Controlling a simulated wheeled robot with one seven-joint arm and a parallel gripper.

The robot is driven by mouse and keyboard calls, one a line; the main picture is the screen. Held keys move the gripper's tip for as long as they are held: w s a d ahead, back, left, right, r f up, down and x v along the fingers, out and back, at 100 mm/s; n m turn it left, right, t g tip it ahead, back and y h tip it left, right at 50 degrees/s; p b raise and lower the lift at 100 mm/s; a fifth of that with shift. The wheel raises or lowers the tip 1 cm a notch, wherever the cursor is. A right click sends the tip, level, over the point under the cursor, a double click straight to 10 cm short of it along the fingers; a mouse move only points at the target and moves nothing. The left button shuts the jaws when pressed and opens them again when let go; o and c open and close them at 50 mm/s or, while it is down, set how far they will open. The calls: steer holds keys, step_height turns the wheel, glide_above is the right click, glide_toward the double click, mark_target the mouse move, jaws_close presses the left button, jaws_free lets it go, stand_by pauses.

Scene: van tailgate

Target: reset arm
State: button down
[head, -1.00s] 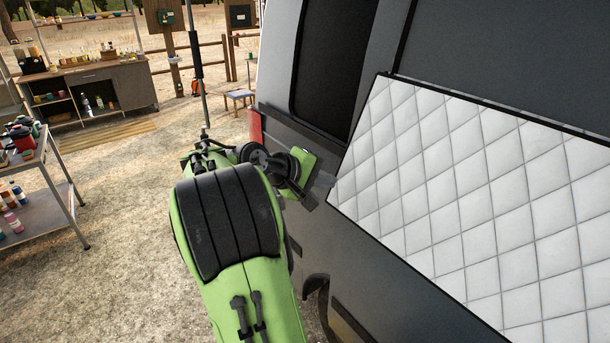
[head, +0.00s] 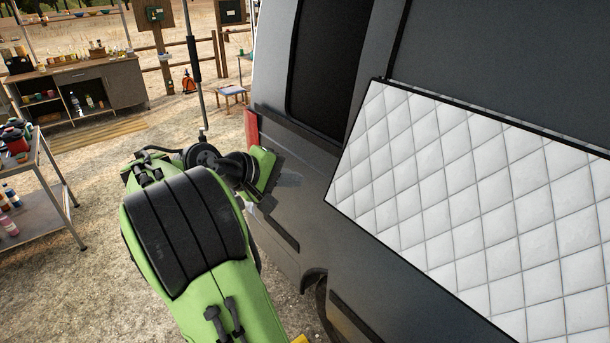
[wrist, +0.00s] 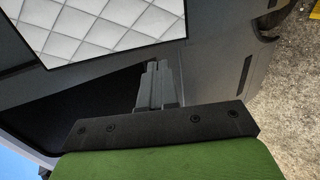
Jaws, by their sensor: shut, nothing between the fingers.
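My gripper (head: 289,180) is at the end of my green and black arm, in front of the dark grey van side (head: 330,185). In the wrist view my gripper (wrist: 157,68) is shut, with its grey fingers together and nothing between them. Behind the fingers are the van's dark window and grey body. I cannot tell the exact gap between the fingertips and the van.
A white quilted panel (head: 470,200) is on the van at the right. A shelf cart (head: 45,190) with bottles stands at left. A workbench (head: 85,85) and a small stool (head: 232,92) are farther back. Open dry ground lies between.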

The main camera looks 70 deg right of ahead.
steer(key=w+a+f+n+t+y+b, duration=0.1)
steer(key=w+a+f+t+y, duration=0.2)
steer(key=a, duration=0.4)
steer(key=w+a+n+t+b, duration=0.1)
steer(key=w+a+t, duration=0.25)
steer(key=a, duration=0.35)
steer(key=s+a+f+n+t+y, duration=0.1)
steer(key=s+a+f+t+y, duration=0.1)
steer(key=a, duration=0.4)
steer(key=s+a+f+t+y+b, duration=0.1)
steer(key=s+a+t+y, duration=0.1)
steer(key=a, duration=0.5)
steer(key=shift+a+f+n+y, duration=0.15)
steer(key=shift+f+n+y, duration=0.15)
steer(key=shift+f+n, duration=0.1)
steer(key=c, duration=1.7)
jaws_free()
steer(key=s+a+f+y, duration=0.1)
steer(key=a, duration=0.2)
steer(key=s+a+f+n+y, duration=0.1)
steer(key=s+a, duration=0.1)
steer(key=s+a+f+y+b, duration=0.1)
steer(key=a, duration=0.2)
steer(key=shift+s+a+f+n+t, duration=0.1)
steer(key=shift+s+a+n+t, duration=0.15)
steer(key=shift+s+a+n, duration=0.1)
steer(key=shift+o, duration=1.1)
steer(key=shift+a, duration=0.15)
steer(key=o, duration=0.4)
